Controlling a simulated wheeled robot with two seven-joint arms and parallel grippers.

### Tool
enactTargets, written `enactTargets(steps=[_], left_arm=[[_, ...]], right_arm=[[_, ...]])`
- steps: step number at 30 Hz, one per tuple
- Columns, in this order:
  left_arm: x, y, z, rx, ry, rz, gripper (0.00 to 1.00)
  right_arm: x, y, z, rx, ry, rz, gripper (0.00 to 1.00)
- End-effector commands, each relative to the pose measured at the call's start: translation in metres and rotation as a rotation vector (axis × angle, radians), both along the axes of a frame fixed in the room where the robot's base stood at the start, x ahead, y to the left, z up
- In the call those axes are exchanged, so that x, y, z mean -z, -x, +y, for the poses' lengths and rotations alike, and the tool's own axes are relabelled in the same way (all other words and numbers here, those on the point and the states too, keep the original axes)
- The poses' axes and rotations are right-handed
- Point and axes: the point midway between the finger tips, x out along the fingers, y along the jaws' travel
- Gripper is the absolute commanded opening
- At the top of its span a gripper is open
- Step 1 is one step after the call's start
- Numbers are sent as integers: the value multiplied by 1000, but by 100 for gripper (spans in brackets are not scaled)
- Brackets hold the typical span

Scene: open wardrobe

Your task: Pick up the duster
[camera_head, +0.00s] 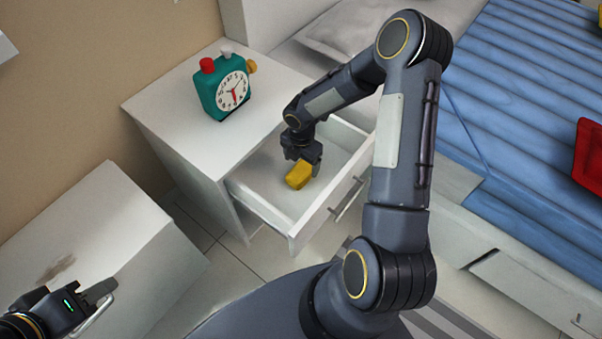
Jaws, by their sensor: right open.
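A small yellow block, which looks like the duster (299,176), lies inside the open drawer (268,210) of the white nightstand. My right gripper (303,161) is open and points down into the drawer, just above and behind the yellow block. Its fingers partly overlap the block's upper edge in the view; I cannot tell whether they touch it. My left gripper (102,299) is at the lower left, in front of the low white cabinet, far from the duster. Its jaw state is unclear.
A green alarm clock (230,90) stands on the nightstand top (185,115). The low white cabinet (110,225) has a brown smudge (57,268). A bed with a blue cover (520,90) and a red object (589,155) is on the right.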

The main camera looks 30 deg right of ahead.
Motion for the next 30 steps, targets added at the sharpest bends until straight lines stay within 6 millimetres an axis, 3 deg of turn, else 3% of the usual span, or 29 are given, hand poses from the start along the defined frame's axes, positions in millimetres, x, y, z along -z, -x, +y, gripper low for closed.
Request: enactTargets(steps=[10, 18, 28, 30], left_arm=[[20, 0, 0, 0, 0, 0, 36], [19, 0, 0, 0, 0, 0, 36], [19, 0, 0, 0, 0, 0, 36], [19, 0, 0, 0, 0, 0, 36]], right_arm=[[48, 2, -1, 3, 0, 2, 81], [50, 1, -1, 4, 0, 0, 80], [50, 1, -1, 4, 0, 0, 36], [49, 1, -1, 4, 0, 0, 32]])
